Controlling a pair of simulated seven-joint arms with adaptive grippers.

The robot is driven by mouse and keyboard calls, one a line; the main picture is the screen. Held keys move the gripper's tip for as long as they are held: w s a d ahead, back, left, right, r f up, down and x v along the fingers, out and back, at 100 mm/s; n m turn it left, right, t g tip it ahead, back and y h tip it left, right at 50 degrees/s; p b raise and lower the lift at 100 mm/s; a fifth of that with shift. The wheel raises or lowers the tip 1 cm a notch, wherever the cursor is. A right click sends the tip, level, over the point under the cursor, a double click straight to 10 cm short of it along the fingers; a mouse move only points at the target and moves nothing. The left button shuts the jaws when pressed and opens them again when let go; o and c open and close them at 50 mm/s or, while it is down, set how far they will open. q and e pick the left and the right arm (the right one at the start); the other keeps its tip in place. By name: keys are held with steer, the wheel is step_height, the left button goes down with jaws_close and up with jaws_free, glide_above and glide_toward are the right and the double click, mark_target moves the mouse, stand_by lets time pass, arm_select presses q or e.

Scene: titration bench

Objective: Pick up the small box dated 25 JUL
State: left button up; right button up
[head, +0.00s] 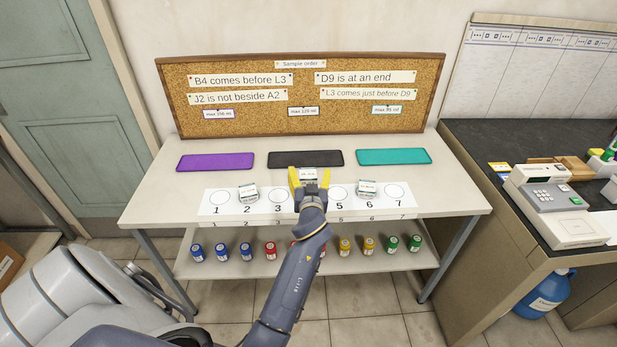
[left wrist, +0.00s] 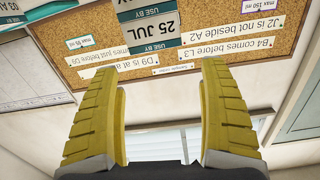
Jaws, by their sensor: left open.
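The small box dated 25 JUL (left wrist: 152,26) is white with teal "USE BY" bands. It shows upside down at the top of the left wrist view, cut off by the edge. In the head view a small white box (head: 308,173), its print too small to read, sits at the yellow fingers of my left gripper (head: 309,178), around spot 4 of the numbered strip. My left gripper is open; in the left wrist view its fingers (left wrist: 155,70) are spread with the box beyond the tips, in line with the gap. The right gripper is out of view.
Two similar boxes stand near spot 2 (head: 248,192) and spot 6 (head: 367,188). Purple (head: 216,161), black (head: 330,158) and teal (head: 393,156) mats lie behind, before a corkboard (head: 270,85). Several coloured jars (head: 270,249) stand on the lower shelf.

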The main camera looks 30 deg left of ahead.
mark_target(308, 179)
arm_select(q)
steer(key=s+f, duration=0.1)
steer(key=s+d+f+n, duration=0.1)
steer(key=shift+d+f+g+h, duration=0.15)
steer(key=shift+f+g+h, duration=0.15)
steer(key=shift+g, duration=0.1)
steer(key=shift+w+f, duration=0.15)
steer(key=shift+x, duration=3.5)
steer(key=shift+c, duration=0.2)
steer(key=c, duration=1.2)
